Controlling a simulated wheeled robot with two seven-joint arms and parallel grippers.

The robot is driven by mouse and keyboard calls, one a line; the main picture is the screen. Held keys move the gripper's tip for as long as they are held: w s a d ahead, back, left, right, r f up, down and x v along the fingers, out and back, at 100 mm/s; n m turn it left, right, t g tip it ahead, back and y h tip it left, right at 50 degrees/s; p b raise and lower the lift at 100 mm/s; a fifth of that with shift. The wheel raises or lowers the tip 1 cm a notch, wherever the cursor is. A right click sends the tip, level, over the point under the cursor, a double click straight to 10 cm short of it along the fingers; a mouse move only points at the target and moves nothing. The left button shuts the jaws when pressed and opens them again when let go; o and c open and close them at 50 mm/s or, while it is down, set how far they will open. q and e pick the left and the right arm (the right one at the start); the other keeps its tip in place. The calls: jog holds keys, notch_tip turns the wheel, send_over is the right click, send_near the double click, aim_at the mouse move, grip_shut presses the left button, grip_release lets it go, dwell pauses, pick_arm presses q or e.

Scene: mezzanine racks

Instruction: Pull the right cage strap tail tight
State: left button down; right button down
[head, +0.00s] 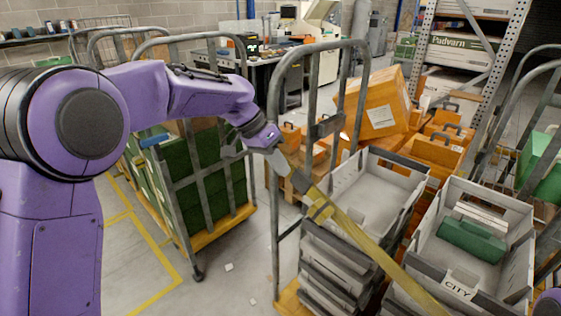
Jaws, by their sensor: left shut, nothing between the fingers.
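A yellow strap (350,232) runs diagonally across the front of the right cage, from near the cage's left post down to the bottom edge of the picture. A darker fitting shows on its upper part, too small to make out. The right cage has a grey tubular frame (275,215) and holds stacked grey trays. My left gripper (279,163) is at the upper end of the strap, beside the left post. Its fingers are shut with nothing between them. I cannot tell whether they touch the strap. My right gripper is out of view.
A second cage with green crates (205,180) stands left of the right cage. Orange boxes (380,105) are piled behind the trays. A green case (472,240) lies in the right-hand tray. A rack (490,65) stands behind.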

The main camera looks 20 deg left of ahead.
aim_at(325, 217)
pick_arm(q)
jog(key=d+f+p, duration=0.2)
jog(key=d+f, duration=0.4)
jog(key=shift+s+d+f, duration=0.2)
jog(key=shift+d+f, duration=0.05)
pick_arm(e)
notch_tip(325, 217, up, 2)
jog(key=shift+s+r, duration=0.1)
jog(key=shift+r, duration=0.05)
pick_arm(q)
jog(key=d+f, duration=0.1)
jog(key=d, duration=0.1)
jog(key=s+d+f, duration=0.1)
jog(key=d, duration=0.1)
jog(key=s+d+f, duration=0.1)
jog(key=d, duration=0.1)
jog(key=shift+s+d, duration=0.25)
jog(key=shift+d, duration=0.1)
jog(key=shift+a, duration=0.1)
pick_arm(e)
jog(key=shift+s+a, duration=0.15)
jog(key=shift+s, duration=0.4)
pick_arm(q)
jog(key=shift+f, duration=0.1)
